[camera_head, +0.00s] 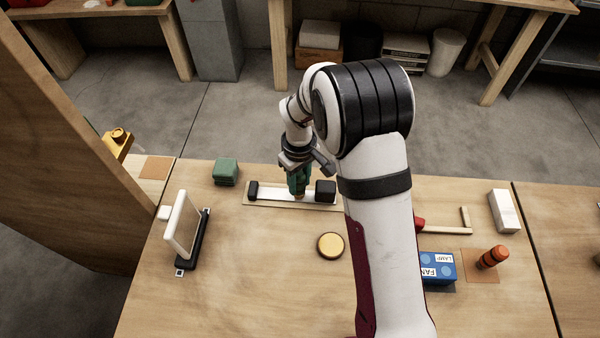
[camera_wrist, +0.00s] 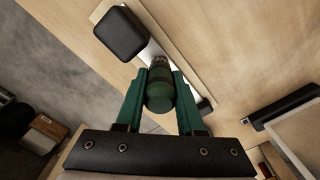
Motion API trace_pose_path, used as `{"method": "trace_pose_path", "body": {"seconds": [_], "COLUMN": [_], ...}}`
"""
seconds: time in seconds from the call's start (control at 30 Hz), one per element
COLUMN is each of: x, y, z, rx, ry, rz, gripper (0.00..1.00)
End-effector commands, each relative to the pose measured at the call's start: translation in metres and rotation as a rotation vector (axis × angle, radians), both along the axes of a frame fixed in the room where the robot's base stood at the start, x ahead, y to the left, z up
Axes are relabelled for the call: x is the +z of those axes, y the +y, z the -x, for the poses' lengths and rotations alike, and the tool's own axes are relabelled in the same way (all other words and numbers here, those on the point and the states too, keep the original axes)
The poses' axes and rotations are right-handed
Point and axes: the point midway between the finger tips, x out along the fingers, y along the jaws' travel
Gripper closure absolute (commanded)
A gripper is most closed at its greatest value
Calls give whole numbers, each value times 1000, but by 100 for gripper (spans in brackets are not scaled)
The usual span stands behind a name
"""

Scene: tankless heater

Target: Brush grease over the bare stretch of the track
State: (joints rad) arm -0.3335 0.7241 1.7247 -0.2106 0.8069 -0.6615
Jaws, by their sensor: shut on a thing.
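The track is a pale strip (camera_head: 272,194) on a wooden base, with a black block at its left end (camera_head: 253,190) and a larger one at its right end (camera_head: 326,190). My gripper (camera_head: 299,188) is shut on a dark green brush handle (camera_wrist: 160,92) and points down over the track, nearer the right block. The wrist view shows the brush's metal collar (camera_wrist: 159,62) just above the strip. The bristle tip is hidden there, so contact is unclear. No grease can be made out on the strip. A round yellow-lidded tin (camera_head: 330,245) lies in front of the track.
A green block (camera_head: 226,171) stands behind left of the track. A white panel on a black stand (camera_head: 183,225) is at left. At right are a blue box (camera_head: 438,268), an orange-and-black cylinder (camera_head: 493,257) and a white block (camera_head: 504,211). The front left tabletop is clear.

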Motion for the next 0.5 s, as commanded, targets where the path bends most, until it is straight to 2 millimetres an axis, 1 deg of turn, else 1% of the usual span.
{"method": "trace_pose_path", "body": {"seconds": [0.1, 0.5], "x": [1, -1], "y": [13, 49], "z": [0, 0], "rx": [4, 3], "ry": [-2, -1], "rz": [-1, -1], "gripper": [100, 100]}}
